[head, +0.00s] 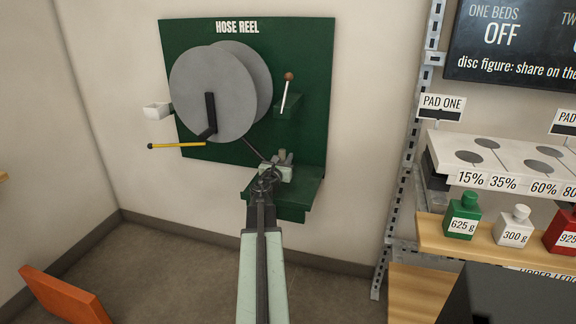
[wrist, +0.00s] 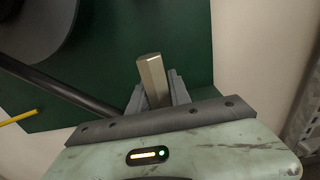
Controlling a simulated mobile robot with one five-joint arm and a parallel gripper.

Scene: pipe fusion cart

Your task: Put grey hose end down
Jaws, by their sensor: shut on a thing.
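My gripper (wrist: 157,95) is shut on the hose end (wrist: 152,78), a short hexagonal tan-grey piece that sticks up beyond the fingers in the wrist view. In the head view the hose end (head: 283,156) is small, and my gripper (head: 277,170) is partly hidden behind my own arm. It is just above or in front of the green ledge (head: 298,198); I cannot tell whether the piece touches it. A dark hose (head: 254,150) runs from the grey reel (head: 215,95) down toward my gripper.
A metal rack post (head: 405,160) and shelves with bottles (head: 463,215) stand right. An orange panel (head: 62,295) is lower left.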

